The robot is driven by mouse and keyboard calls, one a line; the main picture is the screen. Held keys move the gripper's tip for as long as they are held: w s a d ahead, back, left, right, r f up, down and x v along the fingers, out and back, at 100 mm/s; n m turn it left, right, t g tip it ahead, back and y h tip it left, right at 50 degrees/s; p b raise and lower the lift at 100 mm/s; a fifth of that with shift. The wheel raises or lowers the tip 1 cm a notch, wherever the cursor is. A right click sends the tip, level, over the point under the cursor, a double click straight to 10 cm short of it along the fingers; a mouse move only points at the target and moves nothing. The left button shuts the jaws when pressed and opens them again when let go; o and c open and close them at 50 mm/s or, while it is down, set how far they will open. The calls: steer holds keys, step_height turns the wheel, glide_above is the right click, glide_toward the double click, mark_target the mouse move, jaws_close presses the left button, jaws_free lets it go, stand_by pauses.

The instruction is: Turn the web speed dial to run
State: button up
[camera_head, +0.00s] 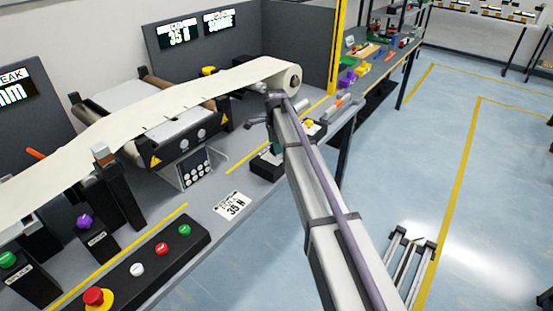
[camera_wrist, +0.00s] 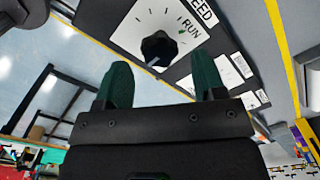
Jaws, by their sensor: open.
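The web speed dial shows in the wrist view as a black knob (camera_wrist: 158,46) on a white scale plate (camera_wrist: 135,32) with tick marks. The word RUN is printed at the plate's right, near a small green mark. A pale line on the knob's lower edge seems to point away from RUN. My gripper (camera_wrist: 163,82) is open, its two green fingers apart and empty, with the knob lying beyond the tips between them. In the head view my arm hides most of the gripper and the dial cannot be made out.
A panel with red, white and green buttons (camera_head: 150,262) lies at the bench's front. A roller machine (camera_head: 160,125) carries a cream paper web (camera_head: 120,118). Open blue floor (camera_head: 400,150) is on the right.

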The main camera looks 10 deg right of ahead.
step_height(320, 180, down, 2)
steer(key=shift+f+b, duration=0.1)
steer(key=shift+b, duration=0.3)
steer(key=shift+r, duration=0.2)
steer(key=shift+c, duration=0.4)
steer(key=c, duration=0.9)
steer(key=shift+o, duration=0.2)
steer(key=shift+n, duration=0.3)
